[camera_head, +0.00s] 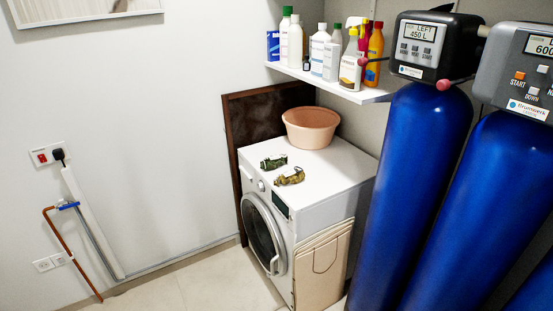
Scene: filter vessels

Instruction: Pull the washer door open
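The white washer (326,169) stands in the corner at the centre of the head view, its front facing lower left. Its round door (262,236) has dark glass in a pale rim and looks shut against the front. A light handle (273,265) shows at the lower right part of the door's rim. Neither of my grippers is in view, and nothing touches the door.
Tall blue vessels (428,170) stand close on the right. A beige folded panel (322,265) leans on the washer's side. A pink basin (311,127) and two small mottled objects (290,177) sit on top. A bottle shelf (330,84) hangs above. Floor (205,285) before the door is clear.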

